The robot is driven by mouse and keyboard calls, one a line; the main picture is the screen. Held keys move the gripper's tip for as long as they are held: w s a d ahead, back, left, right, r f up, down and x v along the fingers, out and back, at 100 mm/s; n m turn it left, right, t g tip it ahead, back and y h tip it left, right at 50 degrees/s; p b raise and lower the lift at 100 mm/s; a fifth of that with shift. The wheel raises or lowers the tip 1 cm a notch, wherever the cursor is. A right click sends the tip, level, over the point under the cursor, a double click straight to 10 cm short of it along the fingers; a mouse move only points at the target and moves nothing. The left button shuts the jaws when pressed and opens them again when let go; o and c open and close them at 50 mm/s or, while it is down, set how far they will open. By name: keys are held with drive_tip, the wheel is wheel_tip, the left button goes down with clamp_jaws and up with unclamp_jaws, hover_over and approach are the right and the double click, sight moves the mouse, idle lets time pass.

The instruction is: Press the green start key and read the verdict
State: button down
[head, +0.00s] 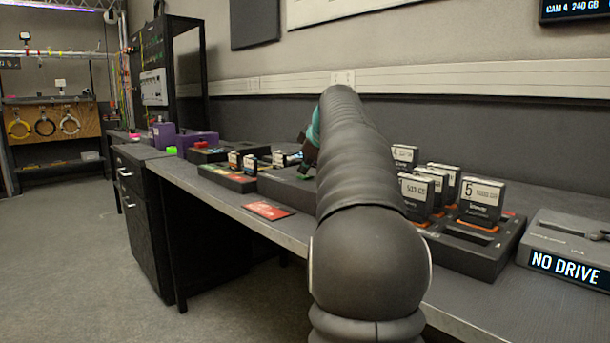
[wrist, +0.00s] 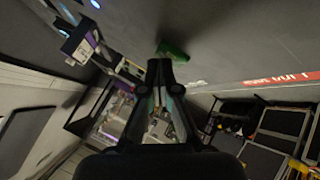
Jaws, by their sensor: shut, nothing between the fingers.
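The green key (wrist: 172,50) shows in the wrist view just beyond my fingertips, on a dark grey surface. My gripper (wrist: 160,66) is shut and empty, its fingertips close to the key's near edge. I cannot tell whether they touch it. In the head view my own arm hides most of the gripper; a little of it (head: 310,150) shows left of the arm, above a grey box (head: 283,190). A small green patch shows there beside the arm. No verdict can be read; any readout on that box is hidden.
A grey unit (head: 572,245) at right reads "NO DRIVE". Several numbered drives stand in a dark dock (head: 465,250) right of my arm. A red card (head: 267,210) lies at the bench's front edge. Small drives stand on trays (head: 228,178) at left. The floor at left is clear.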

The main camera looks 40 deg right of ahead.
sight(306, 176)
drive_tip(key=shift+r+p, duration=0.9)
drive_tip(key=shift+r, duration=0.1)
wheel_tip(306, 176, up, 5)
drive_tip(key=p, duration=0.4)
drive_tip(key=shift+p, duration=0.35)
idle(0.4)
